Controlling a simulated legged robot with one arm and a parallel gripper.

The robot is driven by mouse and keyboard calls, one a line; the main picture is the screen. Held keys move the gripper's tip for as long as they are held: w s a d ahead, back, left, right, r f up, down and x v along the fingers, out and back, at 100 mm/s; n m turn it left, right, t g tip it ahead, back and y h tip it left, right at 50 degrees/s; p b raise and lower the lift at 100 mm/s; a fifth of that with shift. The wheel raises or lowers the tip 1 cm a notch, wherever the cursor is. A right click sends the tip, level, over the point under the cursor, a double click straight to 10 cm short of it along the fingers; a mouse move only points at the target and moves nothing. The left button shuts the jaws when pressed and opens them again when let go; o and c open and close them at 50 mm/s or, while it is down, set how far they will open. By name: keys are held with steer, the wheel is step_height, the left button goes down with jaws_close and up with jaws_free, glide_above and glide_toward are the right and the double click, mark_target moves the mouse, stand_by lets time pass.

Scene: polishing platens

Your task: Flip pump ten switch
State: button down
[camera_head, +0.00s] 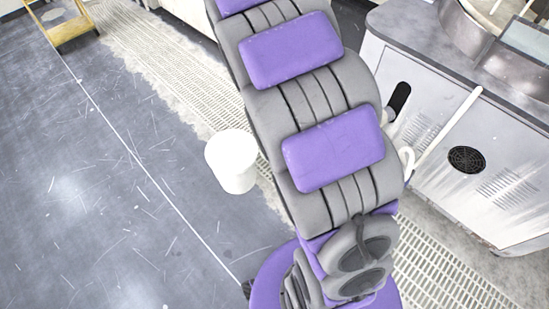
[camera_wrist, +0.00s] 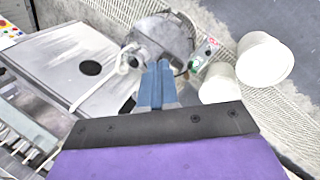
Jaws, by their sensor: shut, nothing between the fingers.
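In the wrist view my gripper (camera_wrist: 158,66) has its two blue fingers pressed together, with nothing between them. Beyond the fingertips, slightly right, is a small grey box (camera_wrist: 205,54) with a red part and a green part; it looks like a switch box, but its label is unreadable. A grey rounded unit (camera_wrist: 160,35), possibly the pump, is behind the fingers and left of the box. The fingers appear apart from the box. I cannot tell the switch's position or which pump it belongs to. In the head view my arm hides the gripper and the box.
Two white buckets (camera_wrist: 264,60) stand right of the box; one bucket (camera_head: 231,162) shows in the head view. A grey machine cabinet (camera_head: 460,150) with a round black vent is at right, with a white hose (camera_wrist: 110,75) beside it. Open floor (camera_head: 90,190) lies left.

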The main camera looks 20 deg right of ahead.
steer(key=w+d+f+m+h+b, duration=0.2)
steer(key=w+d+f+m, duration=0.1)
steer(key=w+f, duration=1.4)
steer(key=w+a+f+b, duration=0.1)
steer(key=w+a+f, duration=0.1)
steer(key=f, duration=0.8)
steer(key=w+a+f+m+y+b, duration=0.1)
steer(key=w+a+f, duration=0.1)
steer(key=f, duration=0.9)
steer(key=shift+w+a+m, duration=0.3)
steer(key=shift+w, duration=0.05)
steer(key=shift+s+d+f+b, duration=0.7)
steer(key=shift+d+f, duration=0.45)
steer(key=shift+f, duration=0.3)
steer(key=shift+s+d+f+b, duration=0.7)
steer(key=shift+d+f, duration=0.45)
steer(key=shift+f, duration=0.25)
steer(key=shift+s+d+f+b, duration=0.7)
steer(key=shift+d+f, duration=0.45)
steer(key=shift+f, duration=0.3)
